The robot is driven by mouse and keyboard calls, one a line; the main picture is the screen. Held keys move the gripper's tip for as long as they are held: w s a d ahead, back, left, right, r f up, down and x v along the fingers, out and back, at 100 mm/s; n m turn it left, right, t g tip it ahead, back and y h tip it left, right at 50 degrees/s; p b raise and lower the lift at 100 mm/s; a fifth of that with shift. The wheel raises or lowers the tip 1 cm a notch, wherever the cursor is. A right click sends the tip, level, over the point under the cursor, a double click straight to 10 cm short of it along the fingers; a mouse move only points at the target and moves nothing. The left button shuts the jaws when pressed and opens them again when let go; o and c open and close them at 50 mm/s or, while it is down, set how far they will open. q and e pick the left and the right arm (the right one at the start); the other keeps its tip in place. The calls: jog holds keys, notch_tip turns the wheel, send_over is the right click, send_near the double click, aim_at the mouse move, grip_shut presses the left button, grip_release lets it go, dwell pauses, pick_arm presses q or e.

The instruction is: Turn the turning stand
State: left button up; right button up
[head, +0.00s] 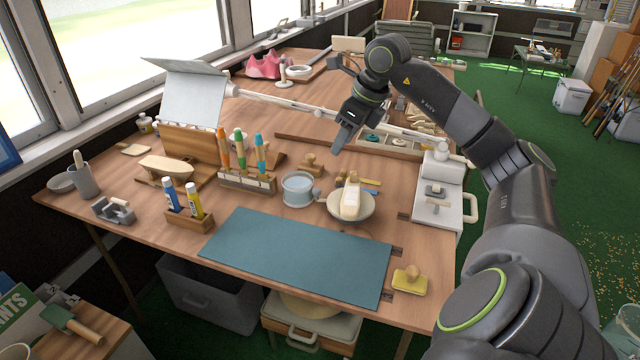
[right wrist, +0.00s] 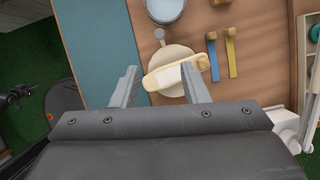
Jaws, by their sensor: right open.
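The turning stand (head: 366,213) is a round cream disc on the table, right of centre in the head view. A pale block-like object with a tan edge (head: 350,200) lies on it. In the right wrist view the stand (right wrist: 172,54) shows beyond my fingers, with a small round-ended grey tab (right wrist: 159,34) at its rim. My right gripper (head: 342,140) is open and empty, held above the table behind the stand in the head view. In the right wrist view its fingers (right wrist: 162,84) frame the near part of the stand; I cannot tell any contact. My left gripper is not in view.
A blue-grey round tub (head: 298,189) stands left of the stand. A blue strip and a yellow strip (head: 371,182) lie behind it. A teal mat (head: 290,258) covers the front. A white box (head: 437,205) stands right. A pen rack (head: 246,180) stands farther left.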

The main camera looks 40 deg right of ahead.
aim_at(317, 189)
jog(key=x, duration=1.5)
jog(key=shift+a+f, duration=0.1)
grip_shut()
